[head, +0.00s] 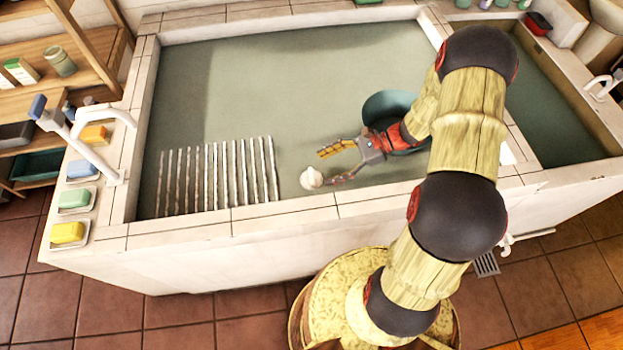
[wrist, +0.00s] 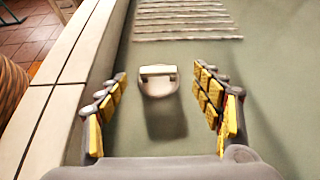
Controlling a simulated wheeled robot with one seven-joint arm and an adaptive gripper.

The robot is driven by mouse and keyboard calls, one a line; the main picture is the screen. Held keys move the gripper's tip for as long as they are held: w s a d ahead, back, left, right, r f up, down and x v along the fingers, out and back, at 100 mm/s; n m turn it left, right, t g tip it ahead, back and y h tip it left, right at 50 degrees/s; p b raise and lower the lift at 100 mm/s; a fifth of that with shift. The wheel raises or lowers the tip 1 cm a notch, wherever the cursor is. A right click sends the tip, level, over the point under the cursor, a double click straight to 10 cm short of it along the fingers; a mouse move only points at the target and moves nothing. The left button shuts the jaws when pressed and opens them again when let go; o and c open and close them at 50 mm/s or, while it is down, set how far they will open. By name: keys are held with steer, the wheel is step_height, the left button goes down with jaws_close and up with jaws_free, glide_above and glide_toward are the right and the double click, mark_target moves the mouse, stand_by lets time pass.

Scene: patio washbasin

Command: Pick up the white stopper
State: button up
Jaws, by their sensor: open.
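The white stopper (head: 311,179) is in the large basin, near its front wall and just right of the ribbed area. In the wrist view the stopper (wrist: 158,80) shows a pale flat top bar over a rounded body. My gripper (head: 331,167) reaches in from the right, low in the basin. In the wrist view my gripper (wrist: 163,88) is open, with one finger on each side of the stopper's line. The stopper lies ahead, around the fingertips, and visible gaps separate it from both fingers. Whether it touches the basin floor is hard to tell.
The basin's front wall (wrist: 62,85) runs close beside the left finger. Raised ribs (head: 215,175) lie left of the stopper. A teal round container (head: 388,104) stands behind my gripper. Soaps (head: 74,199) and a tap (head: 85,135) are on the left ledge. The basin's back is clear.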

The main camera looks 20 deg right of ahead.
mark_target(313, 175)
steer(key=b+x, duration=0.1)
steer(key=x, duration=0.1)
steer(key=b+x, duration=0.1)
steer(key=x, duration=0.1)
steer(key=shift+s+f, duration=0.2)
steer(key=shift+f, duration=0.1)
steer(key=shift+w+a+f, duration=0.15)
steer(key=shift+a+f, duration=0.05)
steer(key=shift+a, duration=0.2)
steer(key=c, duration=1.2)
steer(key=shift+c, duration=0.2)
